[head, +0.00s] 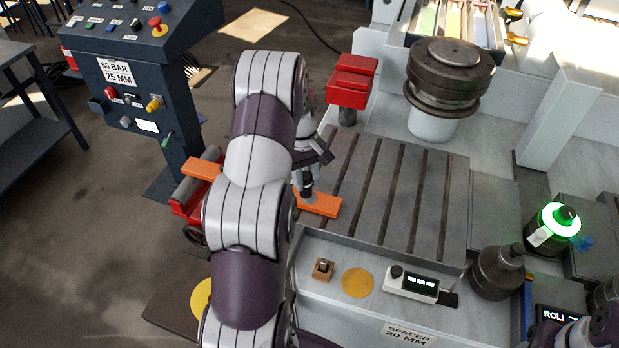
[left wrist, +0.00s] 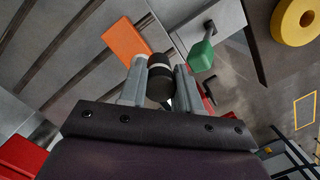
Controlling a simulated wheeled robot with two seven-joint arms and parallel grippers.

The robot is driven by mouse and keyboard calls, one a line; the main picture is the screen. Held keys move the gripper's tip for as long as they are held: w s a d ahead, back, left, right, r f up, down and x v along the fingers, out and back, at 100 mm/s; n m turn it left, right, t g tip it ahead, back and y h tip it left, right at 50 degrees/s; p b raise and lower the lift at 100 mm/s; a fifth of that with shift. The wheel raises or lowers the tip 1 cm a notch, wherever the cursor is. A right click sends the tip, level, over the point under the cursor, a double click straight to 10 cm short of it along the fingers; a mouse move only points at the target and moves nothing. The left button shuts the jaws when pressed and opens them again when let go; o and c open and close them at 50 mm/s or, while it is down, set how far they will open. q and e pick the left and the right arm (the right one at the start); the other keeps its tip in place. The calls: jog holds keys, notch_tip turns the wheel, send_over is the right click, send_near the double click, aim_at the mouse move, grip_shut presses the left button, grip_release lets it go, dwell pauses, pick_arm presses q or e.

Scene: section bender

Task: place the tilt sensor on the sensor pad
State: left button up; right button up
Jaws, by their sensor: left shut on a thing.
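My left gripper (head: 308,184) is shut on a small black cylinder (left wrist: 160,78) with a pale band, which I take to be the tilt sensor. In the head view the dark cylinder (head: 307,187) points down beside an orange bar (head: 320,204) at the left edge of the slotted table; I cannot tell whether they touch. In the left wrist view the orange bar (left wrist: 125,42) lies beyond the fingers. A flat round orange-yellow disc (head: 357,283) on the front ledge looks like the sensor pad; nothing lies on it.
On the ledge, a small brass-coloured block (head: 323,269) is left of the disc and a white display box (head: 412,284) is right of it. The slotted table (head: 395,190) is clear in the middle. A red block (head: 352,81) and a dark roller (head: 449,75) stand behind.

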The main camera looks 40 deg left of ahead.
pick_arm(q)
jog(key=w+f+p, duration=0.1)
jog(key=f, duration=0.1)
jog(key=w+a+f+p, duration=0.1)
jog(key=f, duration=0.1)
jog(key=w+a+f+p, duration=0.1)
jog(key=w+f, duration=0.1)
jog(key=shift+f, duration=0.2)
jog(key=shift+w+f+b, duration=0.1)
jog(key=shift+f+b, duration=0.2)
jog(key=shift+f, duration=0.1)
jog(key=o, duration=1.1)
jog(key=shift+r, duration=0.1)
pick_arm(e)
jog(key=r, duration=0.3)
jog(key=shift+w, duration=0.2)
